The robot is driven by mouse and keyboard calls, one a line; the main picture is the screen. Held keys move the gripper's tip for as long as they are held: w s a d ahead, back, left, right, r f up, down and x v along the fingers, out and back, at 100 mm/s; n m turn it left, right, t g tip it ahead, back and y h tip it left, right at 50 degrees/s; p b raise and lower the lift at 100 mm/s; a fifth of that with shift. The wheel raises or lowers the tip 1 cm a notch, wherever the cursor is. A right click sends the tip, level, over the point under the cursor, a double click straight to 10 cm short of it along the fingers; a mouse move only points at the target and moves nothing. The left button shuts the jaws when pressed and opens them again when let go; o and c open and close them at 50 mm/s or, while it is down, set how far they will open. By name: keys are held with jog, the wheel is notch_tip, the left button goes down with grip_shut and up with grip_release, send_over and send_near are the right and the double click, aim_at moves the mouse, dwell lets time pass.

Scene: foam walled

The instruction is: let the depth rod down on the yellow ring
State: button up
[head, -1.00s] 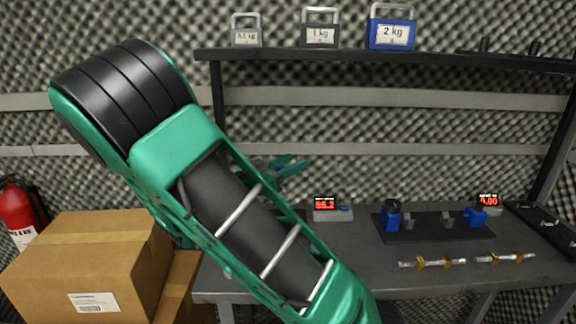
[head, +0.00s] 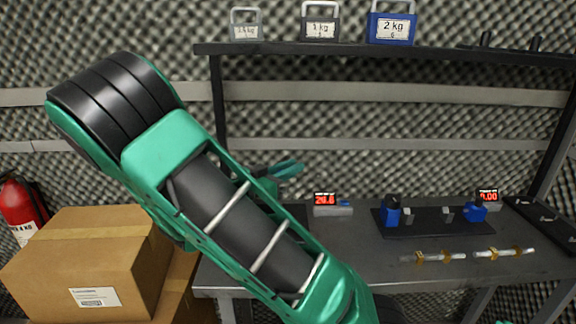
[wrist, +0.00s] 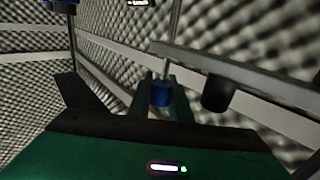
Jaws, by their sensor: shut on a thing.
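My gripper (head: 287,170) shows only in part behind my green arm in the head view. In the wrist view its two green fingers are closed on a blue grip (wrist: 161,94). A thin grey rod (wrist: 175,45) runs upward in line with this grip and looks like the depth rod. The rod's lower end is not visible. I cannot make out the yellow ring in either view. A small display (head: 326,199) with red digits, apparently 26.6, stands on the bench to the right of my arm.
The grey bench (head: 370,262) carries a black fixture (head: 432,222) with blue parts, a second display (head: 488,197) and metal rods with gold bands (head: 470,255). Weights (head: 391,28) stand on the shelf above. A cardboard box (head: 100,255) is at the left. A black cylinder (wrist: 218,95) is close by the grip.

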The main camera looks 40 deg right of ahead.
jog(key=o, duration=0.8)
jog(key=shift+a, duration=0.1)
jog(key=a, duration=0.7)
jog(key=s+a, duration=0.1)
jog(key=a, duration=0.2)
jog(key=shift+a, duration=0.35)
